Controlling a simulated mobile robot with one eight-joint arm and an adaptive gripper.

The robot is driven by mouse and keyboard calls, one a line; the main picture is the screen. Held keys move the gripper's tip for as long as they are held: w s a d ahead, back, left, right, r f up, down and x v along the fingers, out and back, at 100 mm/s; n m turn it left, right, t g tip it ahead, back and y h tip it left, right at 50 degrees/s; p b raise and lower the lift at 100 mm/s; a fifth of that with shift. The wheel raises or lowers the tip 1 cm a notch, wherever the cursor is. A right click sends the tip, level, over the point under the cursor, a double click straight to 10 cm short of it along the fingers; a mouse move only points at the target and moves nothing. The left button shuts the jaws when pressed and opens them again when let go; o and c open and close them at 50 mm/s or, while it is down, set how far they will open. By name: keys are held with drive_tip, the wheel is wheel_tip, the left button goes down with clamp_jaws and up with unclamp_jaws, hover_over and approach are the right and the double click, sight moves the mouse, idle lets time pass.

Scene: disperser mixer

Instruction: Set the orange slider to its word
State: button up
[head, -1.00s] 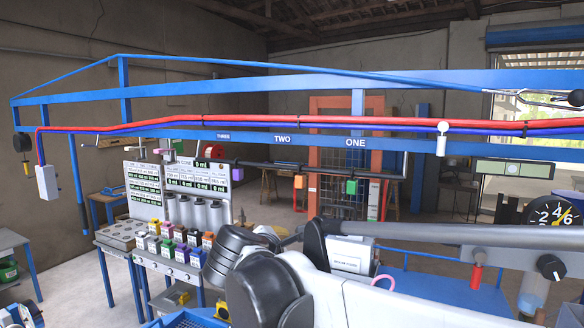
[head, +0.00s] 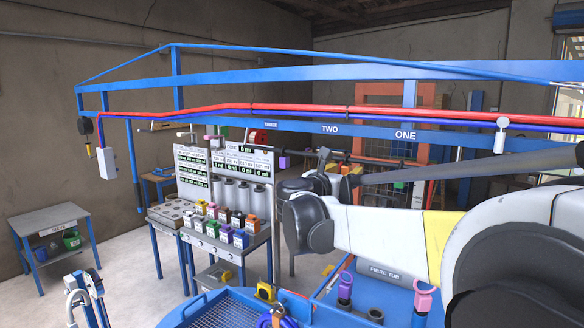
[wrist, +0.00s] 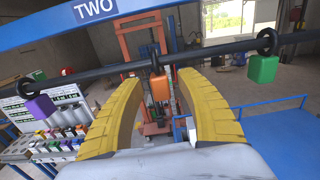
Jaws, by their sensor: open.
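The orange slider (wrist: 160,86) hangs by a ring from a dark horizontal rod (wrist: 210,57). In the wrist view it shows between the yellow fingers of my gripper (wrist: 158,80), which are spread apart; I cannot tell whether they touch it. A purple slider (wrist: 40,107) hangs to its left and a green slider (wrist: 262,68) to its right. The word TWO (wrist: 95,10) is on the blue beam at upper left.
A red pipe (head: 300,112) and a blue pipe run along the blue frame above the rod. A bench with coloured containers (head: 225,225) stands at left, with a display board (head: 210,165) behind. A blue tub with a mesh (head: 225,310) is below.

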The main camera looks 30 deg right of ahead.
drive_tip(key=shift+w+d, duration=0.25)
drive_tip(key=shift+d, duration=0.2)
clamp_jaws()
drive_tip(key=shift+a, duration=0.1)
drive_tip(key=w+a+b, duration=0.1)
drive_tip(key=w+a, duration=0.2)
drive_tip(key=w, duration=0.2)
